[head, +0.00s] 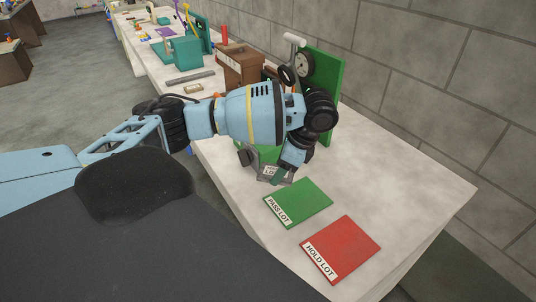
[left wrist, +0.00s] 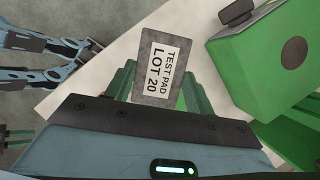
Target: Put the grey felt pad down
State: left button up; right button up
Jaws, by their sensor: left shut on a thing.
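The grey felt pad (left wrist: 157,97) has a white label reading TEST PAD LOT 20. My left gripper (head: 268,172) is shut on it, and the pad shows between the green fingers in the left wrist view. In the head view the pad (head: 271,176) is partly hidden by the gripper, just beyond the green PASS LOT mat (head: 302,201). It looks close above the white table, but I cannot tell whether it touches. The red HOLD LOT mat (head: 345,248) lies nearer. Both mats look empty. I cannot make out my right gripper.
A green stand with a round dial (head: 303,66) stands behind my left gripper, partly hidden by it. A brown box (head: 240,66) and a grey bar (head: 191,78) are farther along the table (head: 420,190). The table is clear right of the mats, up to its edge. A block wall runs behind.

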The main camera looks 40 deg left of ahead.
pick_arm(q)
jog(key=s+d+n+g+h, duration=0.2)
jog(key=s+d+n+h, duration=0.2)
jog(key=d+n, duration=0.8)
jog(key=shift+s+d+r+n+g, duration=0.15)
jog(key=shift+s+n+g, duration=0.15)
jog(key=shift+s, duration=0.75)
